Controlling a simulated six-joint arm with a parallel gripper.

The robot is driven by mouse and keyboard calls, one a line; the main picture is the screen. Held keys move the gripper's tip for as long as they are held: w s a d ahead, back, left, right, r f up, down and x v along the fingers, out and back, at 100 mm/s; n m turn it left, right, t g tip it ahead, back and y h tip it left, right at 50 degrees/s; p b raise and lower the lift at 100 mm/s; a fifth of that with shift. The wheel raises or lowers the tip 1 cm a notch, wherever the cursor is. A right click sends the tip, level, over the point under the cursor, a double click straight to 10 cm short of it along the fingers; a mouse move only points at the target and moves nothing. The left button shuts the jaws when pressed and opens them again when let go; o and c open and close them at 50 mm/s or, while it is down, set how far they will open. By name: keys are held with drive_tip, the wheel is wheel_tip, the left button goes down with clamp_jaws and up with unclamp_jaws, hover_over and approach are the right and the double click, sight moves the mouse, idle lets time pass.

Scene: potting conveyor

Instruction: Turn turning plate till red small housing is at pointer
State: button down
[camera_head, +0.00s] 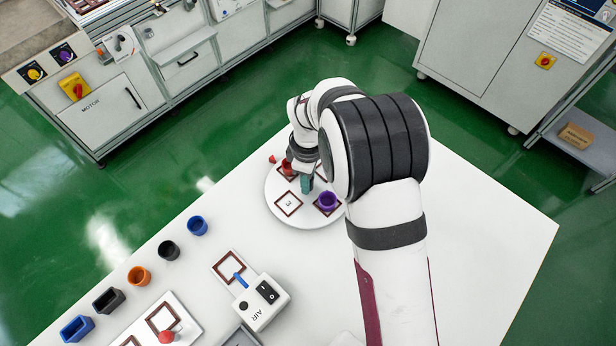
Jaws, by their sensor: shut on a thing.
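The turning plate (273,211) is a white disc with brown-framed squares, partly hidden behind my arm. A small red housing (288,169) stands on a square at its upper left. A red piece, which looks like the pointer (272,159), is at the plate's upper-left edge, close beside the red housing with a small gap. A purple housing (327,201) stands on a front-right square; the front-left square is empty. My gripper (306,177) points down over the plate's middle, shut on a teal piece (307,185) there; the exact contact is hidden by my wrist.
Blue (197,226), black (169,250) and orange (139,276) housings, with more beyond, line the table's left edge. An AIR switch box (262,301) with a blue lever stands front left. The table (480,250) is clear on the right.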

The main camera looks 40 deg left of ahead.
drive_tip(key=shift+n, duration=0.3)
idle(0.5)
drive_tip(key=c, duration=0.9)
unclamp_jaws()
wheel_tip(320, 180, up, 16)
drive_tip(key=shift+f, duration=0.1)
